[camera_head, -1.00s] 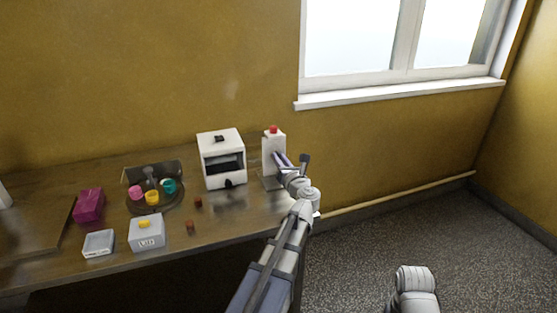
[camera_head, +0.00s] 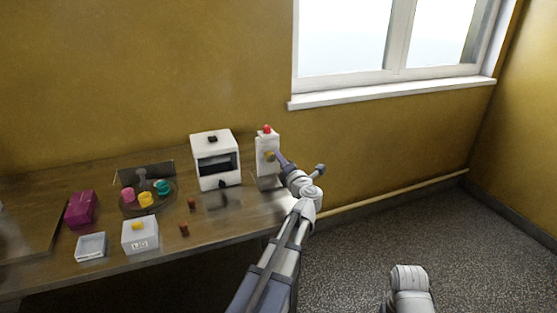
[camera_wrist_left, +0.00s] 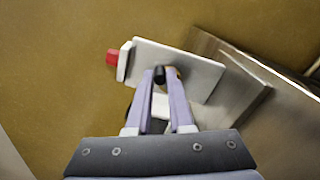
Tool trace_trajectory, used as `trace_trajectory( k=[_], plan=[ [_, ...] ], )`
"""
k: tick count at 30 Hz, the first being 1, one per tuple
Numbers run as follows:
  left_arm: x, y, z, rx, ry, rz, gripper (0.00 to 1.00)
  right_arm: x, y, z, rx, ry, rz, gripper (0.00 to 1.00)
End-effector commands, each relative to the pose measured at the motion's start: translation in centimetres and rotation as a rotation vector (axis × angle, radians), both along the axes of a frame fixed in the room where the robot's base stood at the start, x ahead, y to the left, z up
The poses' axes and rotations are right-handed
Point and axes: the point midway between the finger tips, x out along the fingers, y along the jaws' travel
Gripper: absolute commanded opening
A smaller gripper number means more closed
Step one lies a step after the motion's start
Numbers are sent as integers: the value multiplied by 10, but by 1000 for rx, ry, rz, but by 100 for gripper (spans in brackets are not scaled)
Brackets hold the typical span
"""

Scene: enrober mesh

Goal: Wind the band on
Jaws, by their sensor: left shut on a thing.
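A white upright box (camera_head: 265,142) with a red button (camera_head: 267,129) on top stands at the right end of the table. A small yellow-brown knob (camera_head: 269,156) shows on its front. My left gripper (camera_head: 280,158) is at this knob. In the left wrist view, my left gripper (camera_wrist_left: 166,76) has its purple fingers close together on the knob against the white box (camera_wrist_left: 185,62). A dark piece (camera_wrist_left: 159,75) sits at the fingertips, and the fingers hide most of the knob.
A white machine (camera_head: 210,143) with a dark opening stands left of the box. A round tray (camera_head: 165,205) with coloured pieces, a magenta block (camera_head: 81,209), a grey box (camera_head: 140,236) and a shallow dish (camera_head: 91,247) are further left. Small brown blocks (camera_head: 183,229) lie in front.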

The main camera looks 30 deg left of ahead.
Motion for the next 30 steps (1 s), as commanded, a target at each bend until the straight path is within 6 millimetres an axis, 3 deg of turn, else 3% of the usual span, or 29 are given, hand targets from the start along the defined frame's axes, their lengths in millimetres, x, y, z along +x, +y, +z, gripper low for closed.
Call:
trace_trajectory(
  k=[18,30],
  plan=[
    [6,-6,-15,371,438,-1,0,0,0,-15,0,0,0,50],
    [7,-7,-21,545,641,-1,0,0,0,-21,0,0,0,50]
  ],
)
